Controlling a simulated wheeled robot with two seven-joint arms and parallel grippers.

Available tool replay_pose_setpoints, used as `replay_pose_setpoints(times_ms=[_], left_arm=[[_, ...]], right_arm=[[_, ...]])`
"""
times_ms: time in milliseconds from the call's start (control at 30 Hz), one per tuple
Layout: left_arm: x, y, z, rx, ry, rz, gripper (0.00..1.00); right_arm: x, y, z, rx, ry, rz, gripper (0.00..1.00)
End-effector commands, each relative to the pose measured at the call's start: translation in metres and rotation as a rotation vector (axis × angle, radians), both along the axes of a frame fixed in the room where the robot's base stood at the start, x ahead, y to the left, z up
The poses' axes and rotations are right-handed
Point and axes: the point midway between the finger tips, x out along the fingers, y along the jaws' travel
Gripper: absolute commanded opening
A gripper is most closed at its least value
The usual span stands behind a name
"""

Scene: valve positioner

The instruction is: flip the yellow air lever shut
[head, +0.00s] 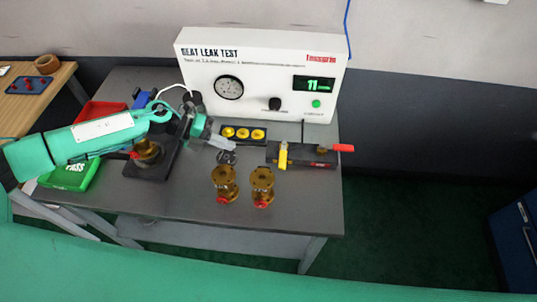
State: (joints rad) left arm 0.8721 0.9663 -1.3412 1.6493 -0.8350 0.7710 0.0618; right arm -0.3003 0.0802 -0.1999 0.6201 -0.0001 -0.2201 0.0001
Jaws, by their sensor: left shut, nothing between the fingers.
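The yellow air lever (283,155) stands roughly upright at the left end of a dark block (309,155) on the grey bench. A red handle (342,148) sticks out of the block's right end. My left gripper (229,145) is shut and empty, to the left of the lever and apart from it. My left arm reaches in from the left, over a dark fixture (152,168) with a brass part, and hides some of it. My right gripper is not in view.
A white leak test box (262,78) with a gauge and a green display stands at the back. Yellow-topped parts (243,133) sit in a black tray near my gripper. Two brass valves (225,184) stand in front. A green PASS tray (70,175) lies at left.

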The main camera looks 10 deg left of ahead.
Motion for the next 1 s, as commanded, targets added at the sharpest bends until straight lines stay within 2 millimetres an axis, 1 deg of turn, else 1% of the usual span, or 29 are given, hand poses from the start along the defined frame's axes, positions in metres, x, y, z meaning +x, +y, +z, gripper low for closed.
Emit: replay_pose_setpoints(times_ms=[33, 133, 467, 567, 667, 1000], left_arm=[[0.000, 0.004, -0.001, 0.011, 0.000, -0.005, 0.00], [0.000, 0.006, -0.002, 0.017, 0.001, -0.010, 0.00], [0.000, 0.003, -0.002, 0.015, 0.002, -0.011, 0.00], [-0.001, -0.005, -0.006, 0.014, 0.003, -0.012, 0.00], [-0.001, -0.020, -0.012, 0.013, 0.003, -0.013, 0.00], [0.002, -0.078, -0.046, 0.013, 0.003, -0.011, 0.00]], right_arm=[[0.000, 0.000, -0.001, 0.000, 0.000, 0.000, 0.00], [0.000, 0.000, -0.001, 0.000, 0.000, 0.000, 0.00], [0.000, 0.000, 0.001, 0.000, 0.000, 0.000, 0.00], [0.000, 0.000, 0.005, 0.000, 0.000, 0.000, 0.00], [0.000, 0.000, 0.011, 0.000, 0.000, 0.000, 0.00], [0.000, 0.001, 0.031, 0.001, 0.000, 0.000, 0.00]])
